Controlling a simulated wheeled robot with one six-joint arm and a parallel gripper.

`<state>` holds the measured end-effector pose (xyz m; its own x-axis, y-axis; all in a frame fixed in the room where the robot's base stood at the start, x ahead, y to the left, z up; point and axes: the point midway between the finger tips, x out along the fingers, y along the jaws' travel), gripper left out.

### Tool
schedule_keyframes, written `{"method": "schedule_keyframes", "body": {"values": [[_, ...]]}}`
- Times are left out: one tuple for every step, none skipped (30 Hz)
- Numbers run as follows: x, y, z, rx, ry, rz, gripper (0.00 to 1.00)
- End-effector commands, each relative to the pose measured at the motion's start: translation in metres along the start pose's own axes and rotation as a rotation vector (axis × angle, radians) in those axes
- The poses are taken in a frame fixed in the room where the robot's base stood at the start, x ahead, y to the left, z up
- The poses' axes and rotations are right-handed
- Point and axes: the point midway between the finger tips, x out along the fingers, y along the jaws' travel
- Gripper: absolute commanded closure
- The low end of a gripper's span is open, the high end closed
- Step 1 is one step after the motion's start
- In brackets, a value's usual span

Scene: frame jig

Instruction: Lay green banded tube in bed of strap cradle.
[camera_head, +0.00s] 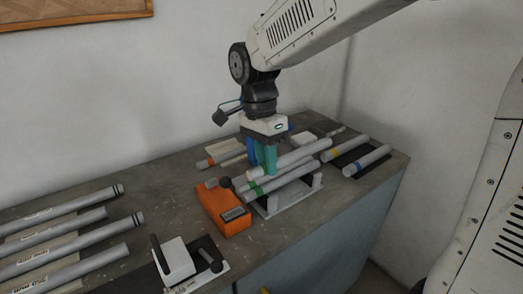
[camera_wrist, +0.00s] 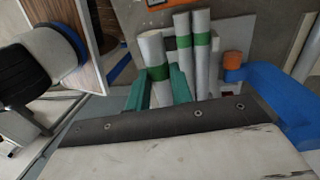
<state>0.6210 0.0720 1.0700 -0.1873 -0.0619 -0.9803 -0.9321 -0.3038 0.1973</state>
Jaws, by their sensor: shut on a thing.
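My gripper (camera_head: 268,169) has teal fingers, also seen in the wrist view (camera_wrist: 160,84). It is shut on a grey green banded tube (camera_wrist: 152,48), with the green band close to the fingers. In the head view this tube (camera_head: 306,151) lies slanted under the gripper, with the near end partly hidden. Two more green banded tubes (camera_wrist: 183,32) (camera_wrist: 201,32) lie beside it, over a white stand (camera_head: 290,202) with short uprights. I cannot tell for sure which fixture is the strap cradle, or whether the held tube touches anything below it.
An orange block (camera_head: 222,207) with a dark knob stands left of the tubes. A white clamp with dark levers (camera_head: 178,262) is at the front. Tubes with yellow and blue bands (camera_head: 366,160) lie on a dark pad at right. Several grey tubes (camera_head: 65,234) lie at far left.

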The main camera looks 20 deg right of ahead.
Motion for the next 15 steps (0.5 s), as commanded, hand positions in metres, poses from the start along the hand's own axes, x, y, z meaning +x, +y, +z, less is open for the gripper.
{"method": "schedule_keyframes", "body": {"values": [[0.002, 0.0, 0.0, 0.001, 0.0, 0.002, 1.0], [0.004, 0.0, -0.001, 0.001, 0.0, 0.002, 1.0], [0.007, -0.001, -0.001, 0.002, 0.0, 0.003, 1.0], [0.009, -0.001, -0.001, 0.002, 0.0, 0.003, 1.0], [0.012, -0.002, -0.002, 0.003, -0.001, 0.003, 1.0], [0.016, -0.003, -0.002, 0.003, -0.001, 0.003, 1.0], [0.019, -0.003, -0.002, 0.003, -0.001, 0.004, 1.0], [0.022, -0.004, -0.002, 0.003, -0.001, 0.004, 1.0], [0.025, -0.004, -0.002, 0.003, -0.001, 0.003, 1.0], [0.029, -0.005, -0.002, 0.003, -0.001, 0.003, 1.0], [0.032, -0.005, -0.002, 0.002, -0.001, 0.003, 1.0], [0.035, -0.006, -0.001, 0.002, -0.001, 0.003, 1.0], [0.038, -0.007, -0.001, 0.002, 0.0, 0.003, 1.0], [0.041, -0.008, -0.001, 0.002, 0.0, 0.003, 1.0], [0.045, -0.009, -0.001, 0.001, 0.0, 0.003, 1.0]]}}
